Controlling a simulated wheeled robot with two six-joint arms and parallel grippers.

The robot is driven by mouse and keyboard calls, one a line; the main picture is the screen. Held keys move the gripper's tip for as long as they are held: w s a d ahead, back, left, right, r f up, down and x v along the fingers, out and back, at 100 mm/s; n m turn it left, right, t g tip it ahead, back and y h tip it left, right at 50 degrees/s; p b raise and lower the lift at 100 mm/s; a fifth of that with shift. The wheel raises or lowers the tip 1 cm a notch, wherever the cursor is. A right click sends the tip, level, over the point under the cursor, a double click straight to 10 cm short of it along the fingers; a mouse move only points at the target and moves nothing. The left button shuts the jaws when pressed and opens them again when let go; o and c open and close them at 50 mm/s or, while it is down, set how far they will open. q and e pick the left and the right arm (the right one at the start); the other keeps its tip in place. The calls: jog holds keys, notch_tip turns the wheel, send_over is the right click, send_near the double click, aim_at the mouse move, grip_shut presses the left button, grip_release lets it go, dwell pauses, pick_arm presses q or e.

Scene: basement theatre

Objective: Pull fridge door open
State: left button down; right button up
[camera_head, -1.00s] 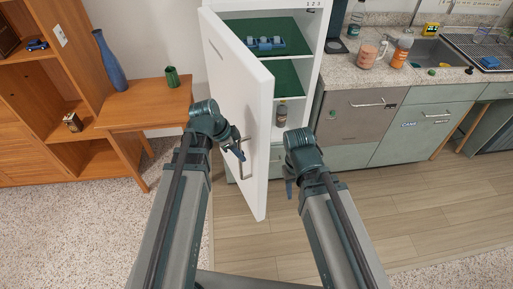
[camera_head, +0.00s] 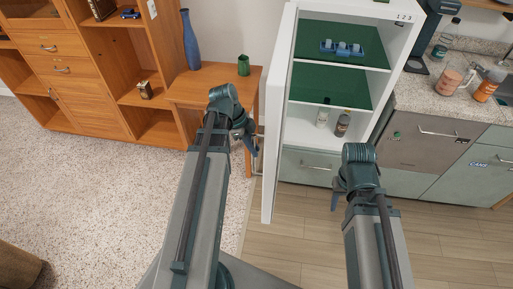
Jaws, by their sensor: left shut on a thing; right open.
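The white fridge (camera_head: 397,48) stands at the upper middle with its interior in view. Its door (camera_head: 271,163) is swung wide open toward me and shows nearly edge-on. The door's handle (camera_head: 257,150) is on the left face of the door. My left gripper (camera_head: 252,146) is at the handle and shut on it, partly hidden by its own wrist. My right gripper (camera_head: 337,200) is open and empty, in front of the fridge's lower right part and apart from the door.
Inside the fridge are a blue tray (camera_head: 341,48) on the green upper shelf and two bottles, one white (camera_head: 322,118) and one dark (camera_head: 342,124). A wooden table (camera_head: 207,86) with a blue vase (camera_head: 190,42) stands left of the door. Counter cabinets (camera_head: 425,140) lie right.

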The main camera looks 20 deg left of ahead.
pick_arm(q)
jog(key=c, duration=0.8)
grip_release()
jog(key=shift+c, duration=0.2)
jog(key=p+v, duration=1.2)
jog(key=v, duration=0.2)
jog(key=shift+p, duration=0.35)
jog(key=shift+d+f, duration=0.1)
jog(key=shift+d, duration=0.05)
